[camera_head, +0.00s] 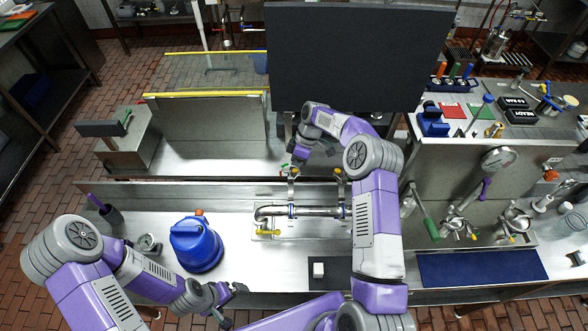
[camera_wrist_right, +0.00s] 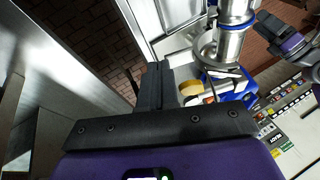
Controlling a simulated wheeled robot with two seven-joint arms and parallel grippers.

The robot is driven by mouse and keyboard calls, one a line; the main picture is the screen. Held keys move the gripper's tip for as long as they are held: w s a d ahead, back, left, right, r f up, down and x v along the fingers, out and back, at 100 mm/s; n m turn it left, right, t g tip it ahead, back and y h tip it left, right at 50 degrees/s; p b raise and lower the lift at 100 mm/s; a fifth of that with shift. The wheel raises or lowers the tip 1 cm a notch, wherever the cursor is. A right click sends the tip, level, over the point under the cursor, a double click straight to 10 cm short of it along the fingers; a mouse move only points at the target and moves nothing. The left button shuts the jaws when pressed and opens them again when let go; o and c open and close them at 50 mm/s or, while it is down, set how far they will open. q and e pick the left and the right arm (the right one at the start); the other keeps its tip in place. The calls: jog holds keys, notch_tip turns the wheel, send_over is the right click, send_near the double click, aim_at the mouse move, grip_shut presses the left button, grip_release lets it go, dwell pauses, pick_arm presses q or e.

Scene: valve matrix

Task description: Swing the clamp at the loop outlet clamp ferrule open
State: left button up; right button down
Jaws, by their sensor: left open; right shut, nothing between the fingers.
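A steel pipe loop (camera_head: 312,211) runs across the back of the bench, with short upright pipes and a yellow-handled valve (camera_head: 267,232) at its left end. My right gripper (camera_head: 296,160) is above the loop's left upright, partly hidden by its own arm. In the right wrist view its fingers (camera_wrist_right: 155,85) are shut and empty. A steel pipe fitting with a ring-shaped clamp (camera_wrist_right: 215,48) shows just right of them, apart from the fingertips. I cannot tell whether that clamp is open or shut. My left gripper (camera_head: 230,292) is open and empty, low over the front of the bench.
A blue jug (camera_head: 196,244) with an orange cap stands left of the loop. A large dark panel (camera_head: 360,55) stands behind. Bare bench lies between jug and loop.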

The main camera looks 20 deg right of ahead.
jog(key=v, duration=0.7)
jog(key=shift+r+b, duration=0.25)
jog(key=shift+b, duration=0.05)
jog(key=shift+d+f, duration=0.1)
jog(key=shift+d, duration=0.05)
